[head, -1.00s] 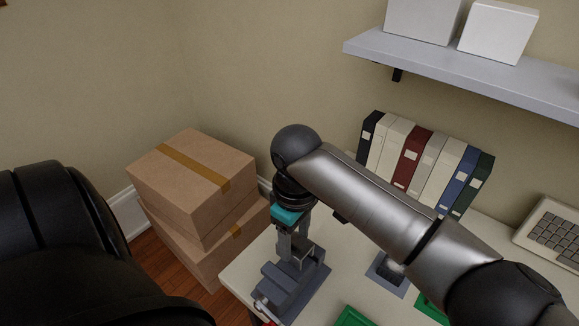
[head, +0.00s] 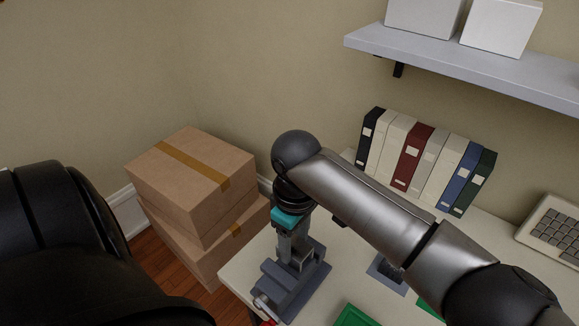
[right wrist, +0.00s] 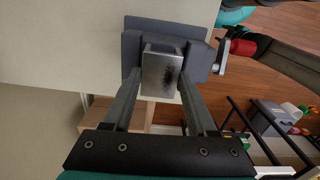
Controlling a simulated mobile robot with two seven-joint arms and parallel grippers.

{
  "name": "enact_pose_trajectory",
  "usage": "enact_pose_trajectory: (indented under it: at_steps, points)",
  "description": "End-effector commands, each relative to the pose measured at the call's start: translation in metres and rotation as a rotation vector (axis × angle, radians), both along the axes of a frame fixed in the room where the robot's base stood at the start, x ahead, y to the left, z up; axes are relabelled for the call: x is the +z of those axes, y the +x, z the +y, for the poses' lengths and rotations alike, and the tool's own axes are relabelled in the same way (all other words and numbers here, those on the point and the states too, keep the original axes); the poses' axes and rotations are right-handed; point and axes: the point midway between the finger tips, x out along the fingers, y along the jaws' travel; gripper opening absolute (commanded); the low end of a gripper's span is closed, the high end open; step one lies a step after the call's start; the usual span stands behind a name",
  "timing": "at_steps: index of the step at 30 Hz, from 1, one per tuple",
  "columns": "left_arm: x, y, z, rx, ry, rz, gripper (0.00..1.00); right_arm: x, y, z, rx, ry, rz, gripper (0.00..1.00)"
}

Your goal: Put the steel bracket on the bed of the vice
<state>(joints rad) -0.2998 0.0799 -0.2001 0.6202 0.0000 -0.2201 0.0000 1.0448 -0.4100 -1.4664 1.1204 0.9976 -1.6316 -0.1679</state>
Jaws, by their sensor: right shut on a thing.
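The steel bracket (right wrist: 161,72) is a bright metal piece held between the two fingertips of my right gripper (right wrist: 160,95), which is shut on it. In the head view my right gripper (head: 294,243) points down over the vice, with the bracket (head: 303,259) at its tips. The blue-grey vice (head: 291,292) stands at the table's left corner. In the right wrist view the vice (right wrist: 140,42) lies directly behind and around the bracket. I cannot tell whether the bracket touches the bed. My left gripper is out of view.
Stacked cardboard boxes (head: 190,180) stand left of the table. A row of binders (head: 425,165), a keyboard (head: 553,232) and a green tray (head: 355,316) are to the right. A shelf (head: 470,70) with white boxes hangs above. A red part (right wrist: 248,47) sits beside the vice.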

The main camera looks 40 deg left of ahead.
Motion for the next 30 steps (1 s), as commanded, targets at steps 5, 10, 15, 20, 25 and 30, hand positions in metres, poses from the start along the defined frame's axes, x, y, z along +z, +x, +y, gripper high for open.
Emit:
enact_pose_trajectory:
  at_steps: [5, 10, 15, 20, 25, 30]
  points:
    - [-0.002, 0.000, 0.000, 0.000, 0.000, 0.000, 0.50, -0.002, 0.000, 0.000, 0.000, 0.001, 0.000, 0.00]
    - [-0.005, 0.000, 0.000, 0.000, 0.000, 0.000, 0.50, -0.006, 0.000, 0.000, 0.000, 0.001, 0.000, 0.00]
    - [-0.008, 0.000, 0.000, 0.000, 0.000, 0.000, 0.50, -0.009, 0.000, 0.000, 0.000, 0.001, 0.000, 0.00]
    - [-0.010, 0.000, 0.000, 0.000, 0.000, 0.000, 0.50, -0.012, 0.000, 0.000, 0.000, 0.001, 0.000, 0.00]
    - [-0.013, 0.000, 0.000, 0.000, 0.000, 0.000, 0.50, -0.016, 0.000, 0.000, 0.000, 0.000, 0.000, 0.00]
    - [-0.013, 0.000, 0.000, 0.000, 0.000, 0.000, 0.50, -0.016, 0.000, 0.000, 0.000, 0.001, 0.000, 0.71]
